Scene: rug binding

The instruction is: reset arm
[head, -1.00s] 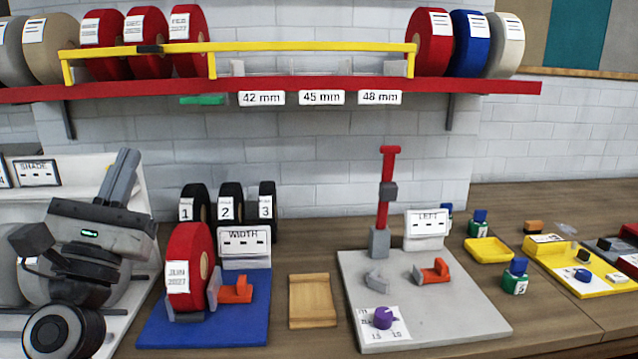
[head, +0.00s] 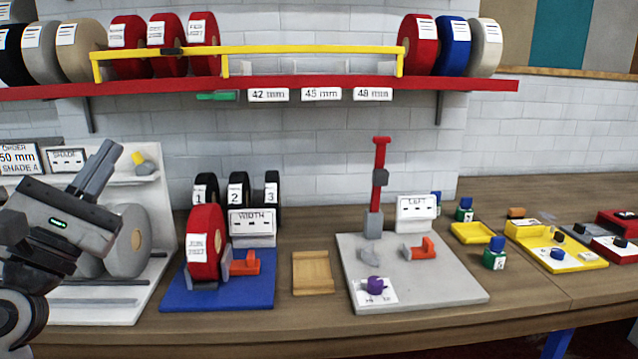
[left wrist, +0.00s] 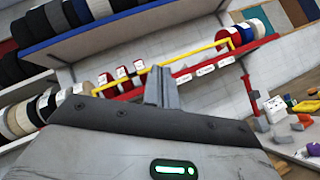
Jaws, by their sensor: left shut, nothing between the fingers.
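My left gripper (head: 97,163) shows at the left of the head view, raised in front of the white stand. Its fingers are together, pointing up and to the right, with nothing between them. In the left wrist view its fingers (left wrist: 160,88) stand up in the middle, with the shelf of rolls behind them. It touches no object that I can see. My right gripper is in neither view.
A grey roll (head: 128,242) sits on the white stand (head: 155,278) behind my left arm. A blue base (head: 220,293) holds a red roll (head: 204,225). A wooden block (head: 313,272) and a grey board (head: 440,290) lie rightward. A red shelf (head: 300,88) spans above.

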